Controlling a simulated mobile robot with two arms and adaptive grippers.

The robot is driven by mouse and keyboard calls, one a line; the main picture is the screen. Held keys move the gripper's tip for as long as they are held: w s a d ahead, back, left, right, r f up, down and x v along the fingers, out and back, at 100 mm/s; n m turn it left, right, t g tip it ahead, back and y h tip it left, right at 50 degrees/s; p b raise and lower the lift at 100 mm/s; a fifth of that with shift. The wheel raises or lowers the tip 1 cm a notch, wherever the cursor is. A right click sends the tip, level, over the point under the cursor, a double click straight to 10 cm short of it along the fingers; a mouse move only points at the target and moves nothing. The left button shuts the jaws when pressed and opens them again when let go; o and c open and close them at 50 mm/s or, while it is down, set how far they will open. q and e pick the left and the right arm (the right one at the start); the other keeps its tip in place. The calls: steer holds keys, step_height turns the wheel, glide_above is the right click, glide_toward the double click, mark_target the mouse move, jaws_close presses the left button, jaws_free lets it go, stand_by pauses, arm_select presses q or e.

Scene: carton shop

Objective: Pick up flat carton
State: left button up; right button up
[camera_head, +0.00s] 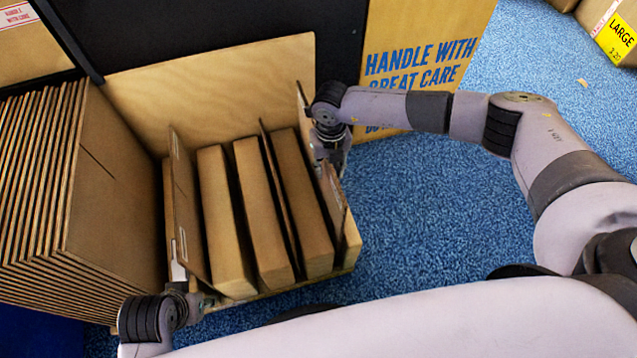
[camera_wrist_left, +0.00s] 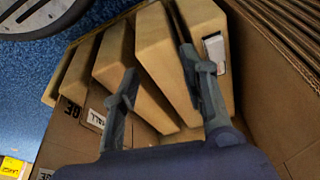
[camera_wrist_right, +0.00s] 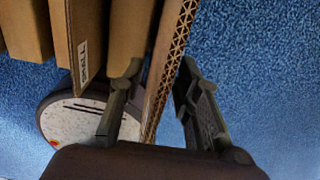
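Flat brown cartons stand on edge in a wooden rack (camera_head: 218,90) in the head view, between thick pale blocks; one is at the left (camera_head: 187,205), one in the middle (camera_head: 277,185). My right gripper (camera_head: 332,160) is at the rack's right side. In the right wrist view its fingers (camera_wrist_right: 155,95) are apart, on either side of a carton's corrugated edge (camera_wrist_right: 167,70), with a gap at the right finger. My left gripper (camera_head: 187,280) is low at the rack's front left corner. In the left wrist view its fingers (camera_wrist_left: 155,85) are spread over the pale blocks; I see nothing gripped.
A large stack of flat brown sheets (camera_head: 115,190) stands close at the left. A big printed board (camera_head: 425,45) leans behind on the right. A LARGE-labelled box (camera_head: 612,30) sits at the far right. Blue carpet (camera_head: 420,210) is clear right of the rack.

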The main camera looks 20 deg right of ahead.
steer(key=shift+f, duration=0.9)
steer(key=shift+c, duration=0.2)
jaws_close()
